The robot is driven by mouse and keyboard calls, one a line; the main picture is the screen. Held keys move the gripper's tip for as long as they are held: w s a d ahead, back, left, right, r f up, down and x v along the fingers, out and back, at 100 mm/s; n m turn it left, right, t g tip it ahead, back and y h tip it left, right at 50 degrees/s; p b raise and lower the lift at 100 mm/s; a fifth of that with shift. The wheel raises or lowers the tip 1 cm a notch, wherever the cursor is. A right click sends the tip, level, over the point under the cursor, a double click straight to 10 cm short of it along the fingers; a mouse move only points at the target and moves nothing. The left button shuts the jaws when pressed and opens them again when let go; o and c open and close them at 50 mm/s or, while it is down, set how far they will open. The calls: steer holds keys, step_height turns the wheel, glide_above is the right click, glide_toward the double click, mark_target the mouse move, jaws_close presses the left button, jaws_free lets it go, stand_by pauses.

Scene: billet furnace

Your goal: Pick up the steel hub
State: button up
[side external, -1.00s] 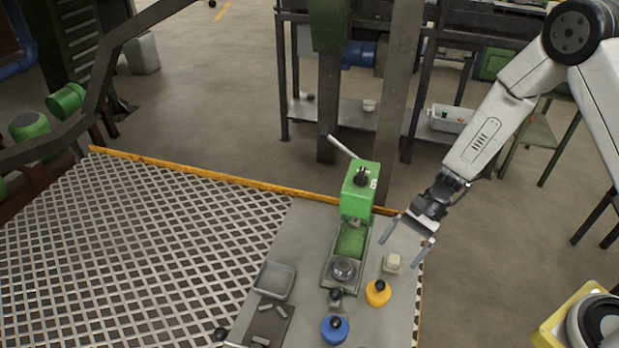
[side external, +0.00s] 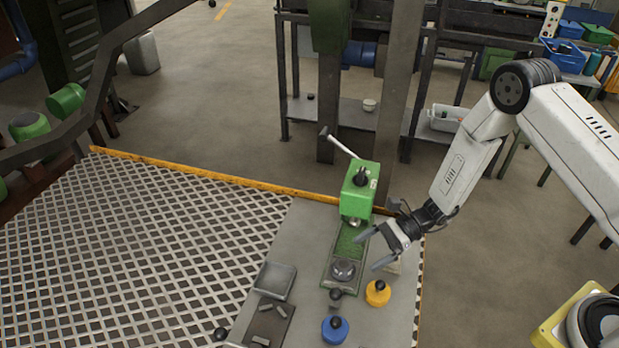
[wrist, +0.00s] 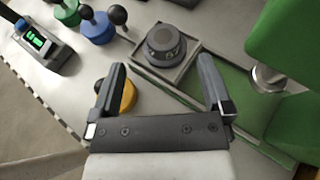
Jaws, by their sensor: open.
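The steel hub (side external: 343,270) is a round dark-grey piece with a raised centre. It sits at the near end of the green press base, in a square grey frame. In the wrist view the hub (wrist: 165,44) lies just beyond the fingertips, roughly centred between them. My gripper (side external: 373,251) is open and empty, to the right of the hub and above the bench, apart from it. In the wrist view both fingers of my gripper (wrist: 162,62) are spread wide.
The green press (side external: 358,190) with its lever stands behind the hub; its head is at the right of the wrist view (wrist: 285,50). A yellow knobbed piece (side external: 377,294), a blue one (side external: 334,330) and a grey tray (side external: 274,281) are nearby on the bench.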

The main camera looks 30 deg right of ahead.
mark_target(341, 265)
steer(key=shift+w+a+f, duration=0.1)
steer(key=shift+a+f, duration=0.15)
steer(key=shift+a, duration=0.4)
steer(key=shift+a, duration=0.1)
steer(key=shift+x, duration=2.5)
steer(key=shift+w+r, duration=0.1)
steer(key=shift+w, duration=0.1)
jaws_close()
